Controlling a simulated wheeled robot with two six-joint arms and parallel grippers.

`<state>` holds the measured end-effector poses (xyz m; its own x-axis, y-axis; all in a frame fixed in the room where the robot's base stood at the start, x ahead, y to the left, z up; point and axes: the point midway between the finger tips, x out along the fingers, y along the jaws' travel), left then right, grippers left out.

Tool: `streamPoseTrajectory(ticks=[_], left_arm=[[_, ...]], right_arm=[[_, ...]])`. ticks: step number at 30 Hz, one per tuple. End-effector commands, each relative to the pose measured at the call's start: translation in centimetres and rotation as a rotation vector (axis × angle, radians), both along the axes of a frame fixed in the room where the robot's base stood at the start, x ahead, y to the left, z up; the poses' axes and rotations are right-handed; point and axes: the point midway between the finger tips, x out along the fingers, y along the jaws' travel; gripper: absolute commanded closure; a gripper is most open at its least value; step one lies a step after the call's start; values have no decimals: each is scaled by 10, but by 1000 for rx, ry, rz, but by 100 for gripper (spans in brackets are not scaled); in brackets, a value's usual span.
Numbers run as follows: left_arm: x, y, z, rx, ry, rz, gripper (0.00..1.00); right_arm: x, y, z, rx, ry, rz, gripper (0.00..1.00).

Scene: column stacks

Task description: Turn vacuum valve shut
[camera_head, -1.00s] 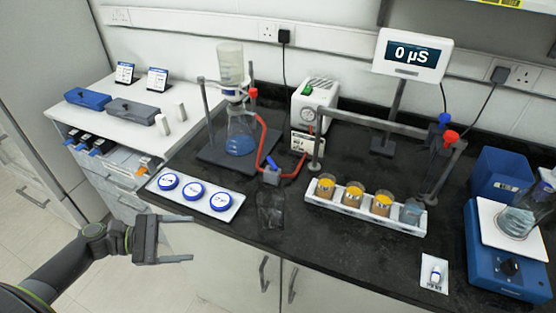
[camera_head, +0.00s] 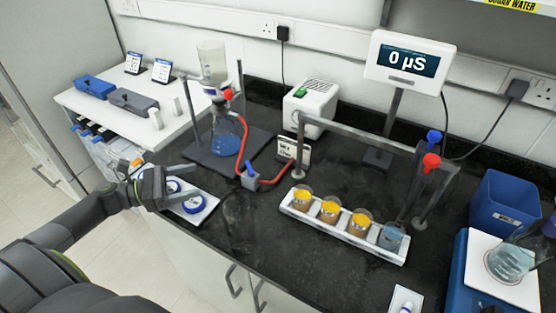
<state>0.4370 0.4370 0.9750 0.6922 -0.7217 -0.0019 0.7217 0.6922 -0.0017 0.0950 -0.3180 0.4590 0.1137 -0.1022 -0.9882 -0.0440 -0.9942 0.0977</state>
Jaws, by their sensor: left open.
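A red tube (camera_head: 241,128) runs from the filter flask (camera_head: 226,138) on the bench towards the white vacuum pump (camera_head: 311,105). A small blue valve (camera_head: 249,170) sits in the lowest part of this tube, near the middle of the bench. I cannot tell its handle's setting clearly. My left gripper (camera_head: 199,179) is open and empty, with its fingers pointing right. It is over the tray of blue-lidded dishes, to the left of the valve and apart from it. My right gripper is not in view.
Blue-lidded dishes (camera_head: 194,204) show partly under my left gripper. A white rack (camera_head: 338,232) holds several beakers to the right. A small labelled card (camera_head: 290,149) stands behind the tube.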

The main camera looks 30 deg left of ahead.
Motion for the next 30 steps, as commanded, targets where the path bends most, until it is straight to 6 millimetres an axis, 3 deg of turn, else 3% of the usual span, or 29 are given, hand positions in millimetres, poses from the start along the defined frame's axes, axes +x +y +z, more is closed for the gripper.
streamPoseTrajectory(ticks=[10,16,30], left_arm=[[13,-14,1,-1,-4,-1,27],[42,-44,3,-4,-6,-1,27],[106,-111,2,-2,-1,0,27]], right_arm=[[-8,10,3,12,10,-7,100],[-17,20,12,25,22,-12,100],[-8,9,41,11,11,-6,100]])
